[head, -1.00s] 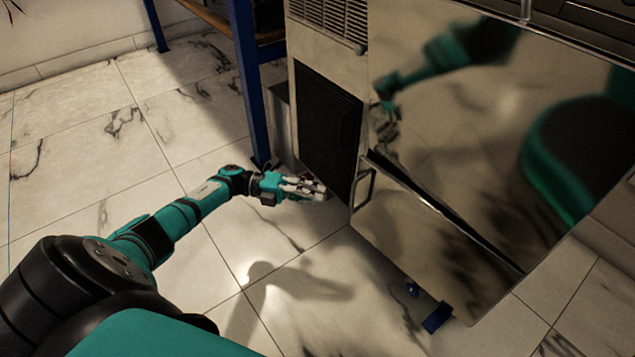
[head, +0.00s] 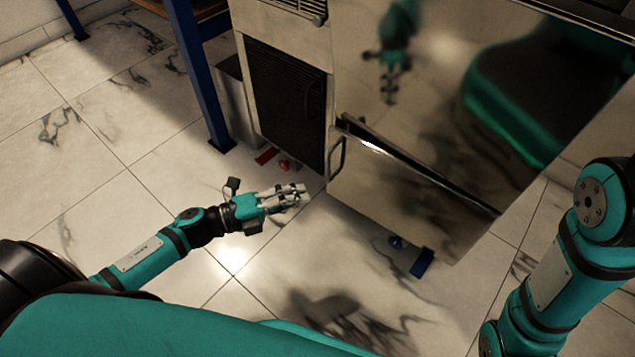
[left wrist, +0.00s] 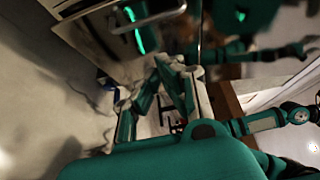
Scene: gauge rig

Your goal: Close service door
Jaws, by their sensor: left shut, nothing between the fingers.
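A shiny metal lower door (head: 400,198) with a bar handle (head: 337,156) on its left edge sits low on the cabinet. A dark slanting gap (head: 420,168) runs along its top edge, so it looks not flush. My left gripper (head: 304,192) is shut and empty, low above the floor, left of and below the handle and apart from it. In the left wrist view, my gripper fingers (left wrist: 178,88) point towards shiny metal surfaces, with a bar handle (left wrist: 150,20) above them. My right arm comes in at the right; its gripper is out of frame.
The cabinet has a black mesh panel (head: 285,100) on its left side and a large mirror-like upper panel (head: 470,90). A blue post (head: 200,75) stands to the left. Small red (head: 284,166) and blue (head: 422,263) parts sit at floor level. The marble floor is open at the left.

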